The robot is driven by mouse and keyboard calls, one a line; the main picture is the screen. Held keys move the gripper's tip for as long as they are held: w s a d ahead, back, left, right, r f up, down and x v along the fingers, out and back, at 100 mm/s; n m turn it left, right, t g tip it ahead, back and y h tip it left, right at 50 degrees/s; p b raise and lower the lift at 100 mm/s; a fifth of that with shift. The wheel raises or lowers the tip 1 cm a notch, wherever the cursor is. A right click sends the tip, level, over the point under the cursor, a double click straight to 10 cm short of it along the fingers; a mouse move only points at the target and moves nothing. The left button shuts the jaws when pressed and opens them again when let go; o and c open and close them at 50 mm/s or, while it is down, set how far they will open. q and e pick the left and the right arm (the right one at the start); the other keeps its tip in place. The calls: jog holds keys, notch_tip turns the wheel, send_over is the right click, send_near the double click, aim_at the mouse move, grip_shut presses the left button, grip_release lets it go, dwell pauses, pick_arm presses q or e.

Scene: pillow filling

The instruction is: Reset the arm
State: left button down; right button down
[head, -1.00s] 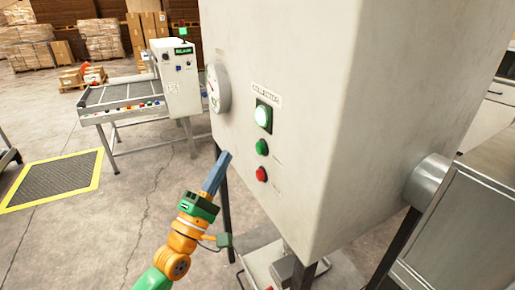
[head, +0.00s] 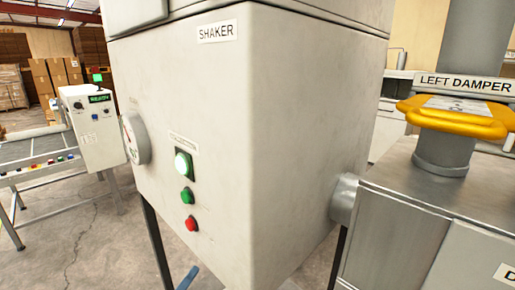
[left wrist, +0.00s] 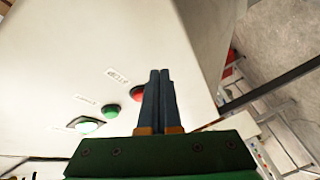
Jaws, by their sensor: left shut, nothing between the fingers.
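My left gripper shows only as a blue fingertip (head: 187,278) at the bottom edge of the head view, below the shaker cabinet's buttons. In the left wrist view its two blue fingers (left wrist: 158,98) are together and empty. They point along the white shaker cabinet (head: 270,130), and in that view they overlap the edge of the red button (left wrist: 137,93); I see no clear contact. The cabinet front carries a lit white-green button (head: 183,164), a green button (head: 187,196) and a red button (head: 191,224). My right gripper is out of view.
A round gauge (head: 136,138) sticks out of the cabinet's left face. A metal duct (head: 345,198) joins it to a metal cabinet (head: 410,240) on the right. A yellow damper handle (head: 450,122) stands above that. A conveyor table (head: 35,160) is at left.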

pick_arm(q)
jog(key=s+d+f+m+g+y, duration=0.1)
jog(key=s+d+f+m+g, duration=0.1)
jog(key=s+f+m+g, duration=0.6)
jog(key=s+a+f+m+g+y, duration=0.1)
jog(key=s+f+m+g+y, duration=0.2)
jog(key=s, duration=0.4)
jog(key=s+a+f+g, duration=0.1)
jog(key=s+f+g, duration=0.1)
jog(key=s+f, duration=0.45)
jog(key=s+f+g, duration=0.1)
jog(key=s+f, duration=0.1)
jog(key=f, duration=0.7)
jog(key=s+f+g, duration=0.1)
jog(key=s+f, duration=0.1)
jog(key=f, duration=0.7)
jog(key=s+a+f, duration=0.2)
jog(key=s+f, duration=0.6)
jog(key=s, duration=0.3)
jog(key=shift+f+m+g+y, duration=0.3)
jog(key=shift+m+g, duration=0.1)
jog(key=shift+a, duration=0.1)
